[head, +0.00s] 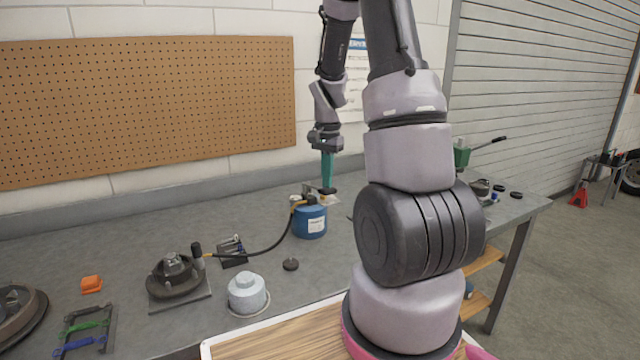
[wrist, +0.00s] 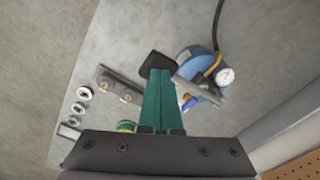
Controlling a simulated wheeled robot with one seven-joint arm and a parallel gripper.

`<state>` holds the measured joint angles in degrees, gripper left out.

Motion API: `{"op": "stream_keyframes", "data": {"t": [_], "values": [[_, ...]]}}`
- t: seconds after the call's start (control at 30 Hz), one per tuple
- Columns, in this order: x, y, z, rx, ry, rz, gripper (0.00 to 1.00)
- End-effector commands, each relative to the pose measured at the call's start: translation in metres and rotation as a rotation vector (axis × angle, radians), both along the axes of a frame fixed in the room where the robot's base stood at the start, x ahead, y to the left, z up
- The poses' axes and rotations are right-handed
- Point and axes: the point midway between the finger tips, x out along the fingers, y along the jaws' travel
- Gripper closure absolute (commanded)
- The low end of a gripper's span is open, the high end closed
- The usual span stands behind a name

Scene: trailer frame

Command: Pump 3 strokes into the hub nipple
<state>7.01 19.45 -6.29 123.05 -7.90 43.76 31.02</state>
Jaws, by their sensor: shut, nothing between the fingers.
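The blue pump canister (head: 310,222) stands upright on the bench; in the wrist view its blue body (wrist: 190,62) carries a round white gauge (wrist: 226,76). A grey lever with a black grip (wrist: 155,62) reaches out from it. My gripper (head: 328,184) points down over the pump, its green fingers shut and empty. In the wrist view the fingertips (wrist: 158,76) are at the black grip; I cannot tell whether they touch it. A black hose (head: 265,250) runs from the pump to a dark coupler (head: 197,255) at the hub (head: 176,272). The nipple itself is hidden.
A rack with green and blue tools (head: 84,328) is at front left. A pegboard (head: 150,105) hangs behind. In the wrist view a metal bar (wrist: 121,88) lies beside the pump.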

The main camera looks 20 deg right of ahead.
Motion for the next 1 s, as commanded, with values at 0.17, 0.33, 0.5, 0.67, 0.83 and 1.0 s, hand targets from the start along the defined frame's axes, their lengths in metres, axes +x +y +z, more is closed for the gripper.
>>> {"op": "stream_keyframes", "data": {"t": [0.17, 0.33, 0.5, 0.67, 0.83, 1.0], "values": [[-0.002, 0.000, -0.005, -0.001, 0.001, 0.000, 1.00], [-0.002, 0.000, -0.005, 0.000, 0.001, 0.000, 1.00], [-0.003, 0.000, -0.007, 0.000, 0.002, 0.000, 1.00], [-0.004, 0.000, -0.015, 0.000, 0.001, 0.000, 1.00], [-0.006, 0.000, -0.025, 0.001, 0.003, 0.000, 1.00], [-0.007, 0.000, -0.029, 0.000, 0.001, 0.000, 1.00]]}}
